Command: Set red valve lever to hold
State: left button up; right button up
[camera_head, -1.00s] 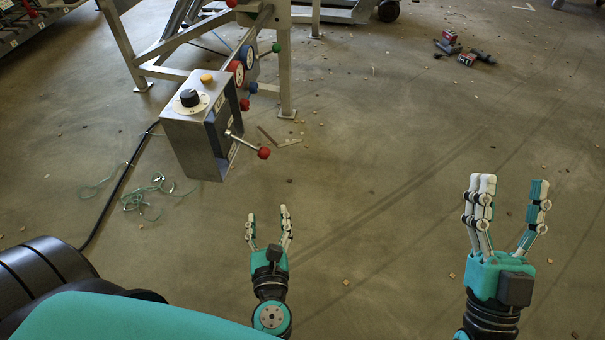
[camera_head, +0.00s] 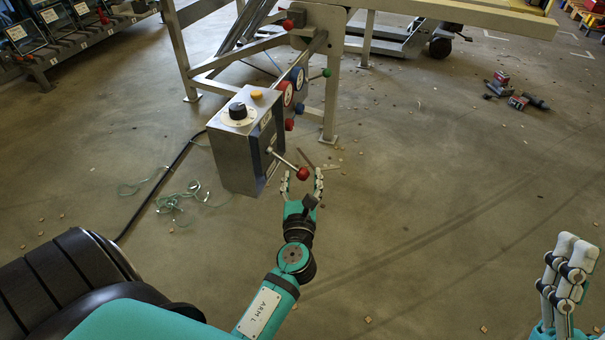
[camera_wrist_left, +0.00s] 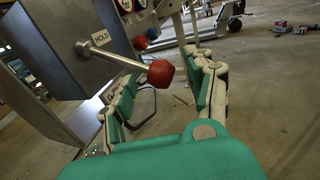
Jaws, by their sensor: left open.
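The red valve lever is a metal rod with a red knob (camera_head: 303,173), sticking out from the right side of the grey control box (camera_head: 232,158). In the left wrist view the red knob (camera_wrist_left: 161,73) is near the open fingers, and a HOLD label (camera_wrist_left: 100,37) sits by the rod's pivot. My left gripper (camera_head: 303,184) is open, with its fingers on either side of the knob in the head view. I cannot tell whether they touch it. My right gripper (camera_head: 566,265) is at the lower right, partly cut off, with its fingers pointing up and away from the box.
The box has a black dial (camera_head: 238,111) and a yellow button (camera_head: 257,95) on top. A metal frame (camera_head: 332,75) with red and blue round gauges stands behind it. Green string (camera_head: 178,198) and a black cable lie on the floor at left.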

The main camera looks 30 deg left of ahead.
pick_arm(q)
jog(key=shift+x, duration=1.1)
grip_shut()
